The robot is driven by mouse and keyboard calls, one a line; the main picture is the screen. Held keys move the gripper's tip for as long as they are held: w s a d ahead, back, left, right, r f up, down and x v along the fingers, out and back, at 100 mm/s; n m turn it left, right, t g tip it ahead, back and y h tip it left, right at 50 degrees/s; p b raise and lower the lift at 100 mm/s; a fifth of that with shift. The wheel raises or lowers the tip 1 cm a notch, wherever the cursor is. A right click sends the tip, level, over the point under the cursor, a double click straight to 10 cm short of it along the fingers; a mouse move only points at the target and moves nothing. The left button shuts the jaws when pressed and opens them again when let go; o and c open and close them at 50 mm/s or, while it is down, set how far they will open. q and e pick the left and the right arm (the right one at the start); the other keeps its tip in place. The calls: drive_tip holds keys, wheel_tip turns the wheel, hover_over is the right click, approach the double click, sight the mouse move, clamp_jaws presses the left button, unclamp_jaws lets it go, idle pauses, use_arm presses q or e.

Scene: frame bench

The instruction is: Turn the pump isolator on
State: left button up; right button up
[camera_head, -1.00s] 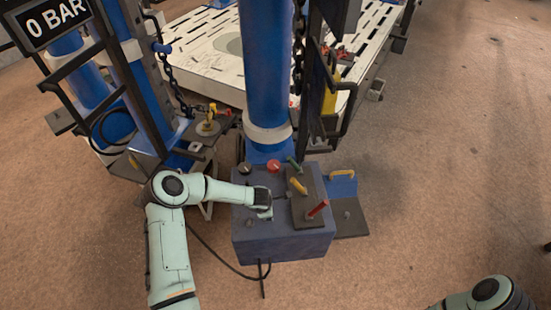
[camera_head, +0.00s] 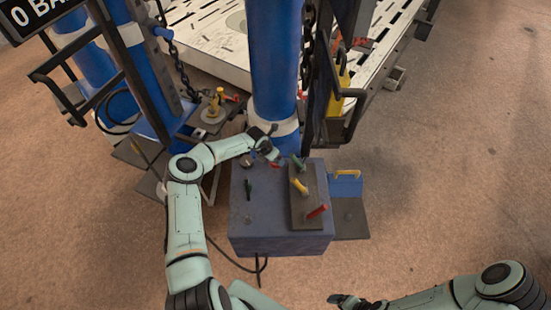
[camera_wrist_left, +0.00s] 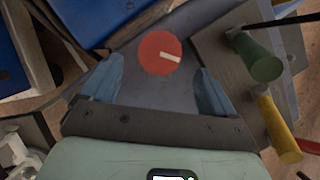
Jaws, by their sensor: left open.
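A red round knob (camera_wrist_left: 160,53) with a white mark sits on the dark blue-grey control box (camera_head: 270,228). The white mark slants a little down to the right in the left wrist view. In the head view the red knob (camera_head: 275,165) shows at the back of the box top, partly hidden by my left gripper (camera_head: 272,154). In the left wrist view my left gripper (camera_wrist_left: 157,85) is open, its fingers to either side of the knob and apart from it. My right gripper (camera_head: 345,300) is low at the bottom edge, far from the box; its jaws are unclear.
Green (camera_head: 297,162), yellow (camera_head: 299,186) and red (camera_head: 316,211) levers stand on a plate right of the knob. A black knob (camera_head: 246,162) and a dark lever (camera_head: 248,190) are on the left. A blue column (camera_head: 272,70) rises behind the box.

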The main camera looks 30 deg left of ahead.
use_arm(q)
drive_tip(key=x, duration=0.4)
drive_tip(key=shift+w+r+p, duration=0.15)
drive_tip(key=shift+w+p, duration=0.05)
drive_tip(key=shift+p, duration=0.2)
drive_tip(key=shift+w+f, duration=0.15)
drive_tip(key=shift+f, duration=0.45)
use_arm(e)
drive_tip(key=shift+w+r, duration=0.8)
drive_tip(key=shift+w, duration=0.3)
use_arm(q)
drive_tip(key=c, duration=1.1)
